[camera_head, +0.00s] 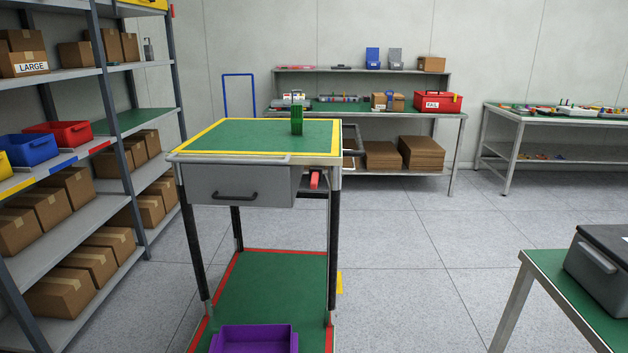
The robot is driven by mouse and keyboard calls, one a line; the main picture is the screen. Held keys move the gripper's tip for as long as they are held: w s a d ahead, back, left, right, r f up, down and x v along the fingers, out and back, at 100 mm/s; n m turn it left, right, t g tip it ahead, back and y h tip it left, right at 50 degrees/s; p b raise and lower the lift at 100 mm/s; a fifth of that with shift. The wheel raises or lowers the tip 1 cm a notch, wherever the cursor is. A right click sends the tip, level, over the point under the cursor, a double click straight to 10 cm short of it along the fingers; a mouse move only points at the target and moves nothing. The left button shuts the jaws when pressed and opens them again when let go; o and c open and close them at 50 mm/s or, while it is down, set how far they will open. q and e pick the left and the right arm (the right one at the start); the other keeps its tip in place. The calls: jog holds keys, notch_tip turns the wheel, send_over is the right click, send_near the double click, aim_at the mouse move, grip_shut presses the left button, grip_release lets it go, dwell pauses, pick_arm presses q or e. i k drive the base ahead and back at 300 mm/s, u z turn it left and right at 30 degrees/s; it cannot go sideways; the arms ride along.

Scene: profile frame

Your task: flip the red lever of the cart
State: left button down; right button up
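The cart (230,133) stands in the middle of the head view, with a green top edged in yellow and a grey drawer (238,184) below it. A small red lever (315,180) sits under the right end of the cart top, just right of the drawer, beside the front right post. It looks short and seems to point downward; its mount is partly hidden in shadow. Neither of my grippers shows in this view.
A green slotted block (297,120) stands on the cart top. A purple bin (254,339) sits on the lower shelf. Shelving with boxes (60,205) is close on the left. A table with a grey case (600,270) stands at right. Floor (420,250) right of the cart is clear.

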aim_at(314, 181)
jog(key=k, duration=0.65)
jog(key=z, duration=0.5)
jog(key=i, duration=0.6)
jog(key=z, duration=0.5)
jog(key=i, duration=1.1)
jog(key=u, duration=0.55)
